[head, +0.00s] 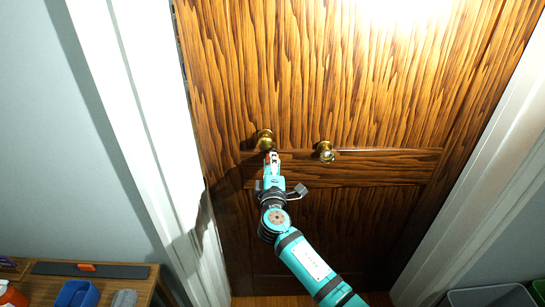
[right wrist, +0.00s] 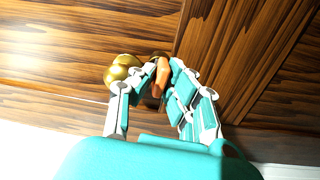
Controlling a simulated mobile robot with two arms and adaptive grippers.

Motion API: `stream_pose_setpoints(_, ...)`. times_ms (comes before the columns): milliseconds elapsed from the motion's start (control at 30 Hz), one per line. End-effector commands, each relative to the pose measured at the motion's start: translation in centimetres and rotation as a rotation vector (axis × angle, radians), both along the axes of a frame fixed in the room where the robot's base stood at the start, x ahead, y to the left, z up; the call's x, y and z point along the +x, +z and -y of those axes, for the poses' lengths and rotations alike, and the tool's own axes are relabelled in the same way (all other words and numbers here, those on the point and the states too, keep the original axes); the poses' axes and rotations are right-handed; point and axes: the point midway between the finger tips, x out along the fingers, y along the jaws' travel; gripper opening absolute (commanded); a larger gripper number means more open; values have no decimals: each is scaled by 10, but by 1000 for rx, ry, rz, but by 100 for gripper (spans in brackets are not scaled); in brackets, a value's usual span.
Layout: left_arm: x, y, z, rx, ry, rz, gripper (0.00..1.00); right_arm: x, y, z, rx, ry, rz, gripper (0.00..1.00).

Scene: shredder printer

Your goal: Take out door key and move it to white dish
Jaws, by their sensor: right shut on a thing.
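A brown wooden door (head: 330,70) fills the middle of the head view, with two brass knobs side by side. My right gripper (head: 272,158) is at the left knob (head: 264,137), just below it. In the right wrist view its fingers (right wrist: 149,78) are closed around a small orange-brown piece (right wrist: 161,75), which looks like the door key's head. The brass knob (right wrist: 121,72) is right beside it. The key's shaft is hidden, so I cannot tell whether it is in the lock. My left gripper and the white dish are not in view.
The other brass knob (head: 325,152) is just to the right. White door frames stand on both sides. A wooden table (head: 140,283) at the lower left holds a blue container (head: 77,294) and other small items. A grey bin (head: 492,297) is at the lower right.

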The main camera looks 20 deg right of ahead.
Motion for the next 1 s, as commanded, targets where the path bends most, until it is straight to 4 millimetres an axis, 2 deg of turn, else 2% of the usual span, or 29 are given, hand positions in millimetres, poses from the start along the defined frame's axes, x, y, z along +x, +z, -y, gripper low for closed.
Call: stream_pose_setpoints(1000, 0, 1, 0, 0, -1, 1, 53, -11, 0, -4, 1, 0, -1, 0)
